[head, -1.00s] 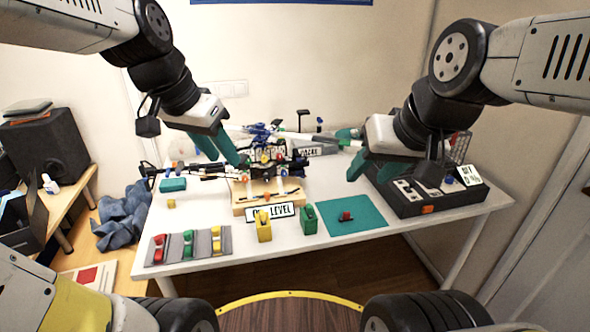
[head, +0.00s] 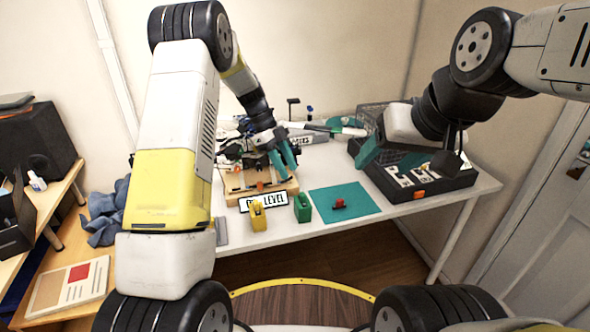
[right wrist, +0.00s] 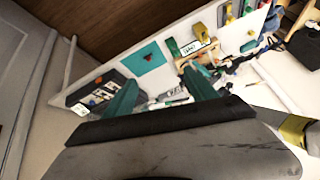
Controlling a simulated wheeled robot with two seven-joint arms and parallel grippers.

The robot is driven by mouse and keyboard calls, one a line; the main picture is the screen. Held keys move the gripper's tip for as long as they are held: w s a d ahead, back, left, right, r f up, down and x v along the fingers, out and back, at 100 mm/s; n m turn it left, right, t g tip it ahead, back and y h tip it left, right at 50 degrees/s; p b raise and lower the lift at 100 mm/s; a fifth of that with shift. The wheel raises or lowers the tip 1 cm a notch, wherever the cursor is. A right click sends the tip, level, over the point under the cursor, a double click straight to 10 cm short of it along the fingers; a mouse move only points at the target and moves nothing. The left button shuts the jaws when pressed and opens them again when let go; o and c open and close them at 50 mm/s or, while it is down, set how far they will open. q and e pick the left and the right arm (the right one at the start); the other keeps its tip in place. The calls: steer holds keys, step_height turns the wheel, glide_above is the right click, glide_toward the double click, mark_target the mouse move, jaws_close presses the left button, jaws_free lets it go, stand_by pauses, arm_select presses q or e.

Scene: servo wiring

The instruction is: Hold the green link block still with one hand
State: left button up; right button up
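A green block (head: 302,207) stands upright near the table's front edge, beside a similar yellow block (head: 258,214). I take it for the green link block. The green block also shows in the right wrist view (right wrist: 173,47). My left gripper (head: 290,172) points down over the right end of the wooden stand, behind the green block and apart from it. Its two teal fingers look close together, and I cannot tell whether anything is between them. My right gripper (head: 390,158) is open and empty, above the black case and right of the green block.
A teal mat (head: 360,196) with a small red part (head: 339,203) lies right of the green block. A black case (head: 445,184) sits at the table's right. The wooden stand (head: 240,199) holds a dark assembly. My left arm hides the table's left part.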

steer(key=w+a+f+t, duration=0.1)
steer(key=w+a+f, duration=0.1)
steer(key=w, duration=0.4)
steer(key=w+a+f, duration=0.1)
steer(key=w+f, duration=0.2)
steer(key=w, duration=0.3)
steer(key=n+t, duration=0.2)
steer(key=t, duration=0.2)
glide_above(306, 210)
steer(key=w+d, duration=0.2)
step_height(306, 210, down, 19)
steer(key=shift+n+t+y, duration=0.4)
steer(key=shift+n+y, duration=0.1)
steer(key=shift+y, duration=0.2)
steer(key=f, duration=0.1)
steer(key=a+f, duration=0.1)
steer(key=f, duration=0.1)
steer(key=s+f, duration=0.1)
steer(key=f, duration=0.1)
steer(key=shift+a+f, duration=0.2)
steer(key=shift+a, duration=0.1)
steer(key=shift+t, duration=0.3)
steer(key=s+f, duration=0.2)
steer(key=f, duration=0.1)
steer(key=shift+a+f, duration=0.1)
steer(key=shift+f, duration=0.15)
steer(key=shift+x, duration=3.85)
steer(key=shift+a, duration=0.1)
steer(key=shift+c, duration=0.4)
